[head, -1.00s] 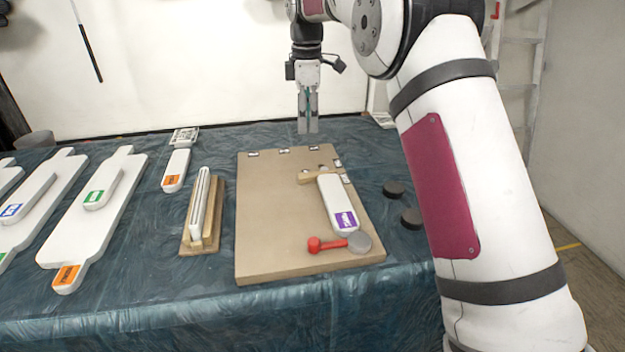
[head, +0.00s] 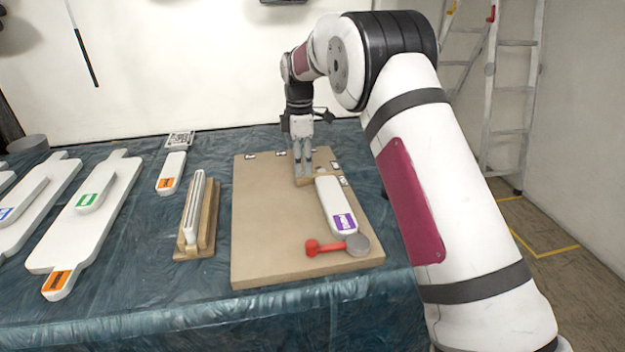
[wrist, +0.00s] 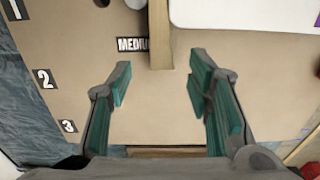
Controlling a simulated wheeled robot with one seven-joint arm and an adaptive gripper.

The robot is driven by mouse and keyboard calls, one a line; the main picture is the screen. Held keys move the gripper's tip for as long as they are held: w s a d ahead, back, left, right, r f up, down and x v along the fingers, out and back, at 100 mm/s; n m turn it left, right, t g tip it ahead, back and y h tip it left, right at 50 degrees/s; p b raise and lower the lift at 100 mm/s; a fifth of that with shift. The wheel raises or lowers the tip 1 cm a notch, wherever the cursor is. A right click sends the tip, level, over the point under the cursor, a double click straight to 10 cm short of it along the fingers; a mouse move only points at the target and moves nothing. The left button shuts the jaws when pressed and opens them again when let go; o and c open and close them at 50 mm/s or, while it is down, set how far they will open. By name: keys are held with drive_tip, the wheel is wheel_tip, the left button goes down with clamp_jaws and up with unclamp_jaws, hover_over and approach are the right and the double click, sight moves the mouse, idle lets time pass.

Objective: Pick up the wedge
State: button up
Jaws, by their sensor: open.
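The wedge (head: 312,182) looks like a narrow tan wooden piece lying on the tan board (head: 265,235), near the top end of a white block. In the wrist view the wedge (wrist: 160,35) runs up from between the fingertips, and its near end lies just ahead of them. My gripper (head: 303,172) is over the far part of the board and partly hides the wedge. In the wrist view my gripper (wrist: 160,75) is open, with nothing between the teal pads. The exact height above the board is hard to tell.
The white block (head: 333,200) with a purple label lies right beside the wedge. A red-handled tool (head: 325,247) with a grey disc lies below it. A slotted wooden stand (head: 197,220) and white labelled panels (head: 85,220) fill the left of the table. The board's lower left is clear.

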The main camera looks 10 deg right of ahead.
wheel_tip(320, 180, down, 4)
drive_tip(key=shift+s+f, duration=0.1)
drive_tip(key=shift+c, duration=0.5)
drive_tip(key=c, duration=0.9)
drive_tip(key=shift+r, duration=1.75)
drive_tip(key=shift+s+r, duration=0.15)
drive_tip(key=shift+s, duration=0.15)
drive_tip(key=s, duration=0.5)
drive_tip(key=s+r+p, duration=0.1)
drive_tip(key=s, duration=0.4)
drive_tip(key=s+d, duration=0.1)
drive_tip(key=s, duration=0.4)
drive_tip(key=shift+s+r+p, duration=0.15)
drive_tip(key=shift+s+p, duration=0.05)
drive_tip(key=shift+p, duration=0.1)
